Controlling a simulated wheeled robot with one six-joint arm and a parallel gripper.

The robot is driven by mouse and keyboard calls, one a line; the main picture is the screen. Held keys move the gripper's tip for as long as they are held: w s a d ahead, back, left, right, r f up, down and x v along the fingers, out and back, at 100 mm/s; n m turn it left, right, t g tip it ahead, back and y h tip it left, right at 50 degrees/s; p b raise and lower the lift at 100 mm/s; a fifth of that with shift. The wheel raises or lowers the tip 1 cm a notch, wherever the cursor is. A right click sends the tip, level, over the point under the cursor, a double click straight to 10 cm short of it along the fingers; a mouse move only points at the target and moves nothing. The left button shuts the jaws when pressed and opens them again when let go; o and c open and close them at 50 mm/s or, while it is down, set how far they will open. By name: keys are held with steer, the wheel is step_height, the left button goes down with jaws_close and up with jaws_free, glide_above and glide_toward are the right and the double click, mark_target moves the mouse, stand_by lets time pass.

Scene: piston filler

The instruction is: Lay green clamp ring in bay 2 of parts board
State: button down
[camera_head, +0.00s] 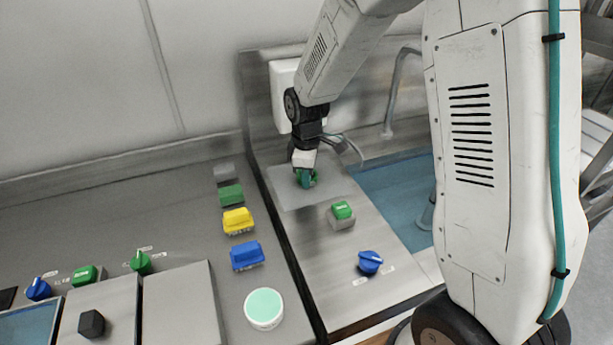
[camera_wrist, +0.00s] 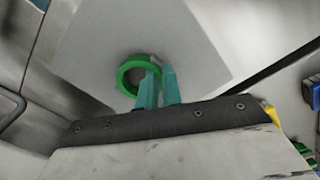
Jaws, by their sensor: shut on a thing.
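My gripper (camera_wrist: 158,88) has teal fingers and is shut on the green clamp ring (camera_wrist: 126,70). In the wrist view the ring's right side is between the fingertips, and its open middle faces the camera. In the head view my gripper (camera_head: 306,180) points down over a light grey plate (camera_head: 335,191) on the steel bench, and the ring is mostly hidden by the fingers. I cannot tell whether the ring touches the plate. No numbered bay can be made out, so I cannot tell whether this plate is the parts board.
Near the plate are a green button (camera_head: 342,210) and a blue knob (camera_head: 370,263). To the left stand a yellow block (camera_head: 238,221), a blue block (camera_head: 246,255), a green block (camera_head: 231,194) and a round mint-topped jar (camera_head: 264,308). A blue sunken area (camera_head: 400,190) lies to the right.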

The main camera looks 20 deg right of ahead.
steer(key=shift+f, duration=0.15)
steer(key=c, duration=1.6)
jaws_free()
step_height(320, 180, up, 12)
steer(key=shift+r, duration=0.25)
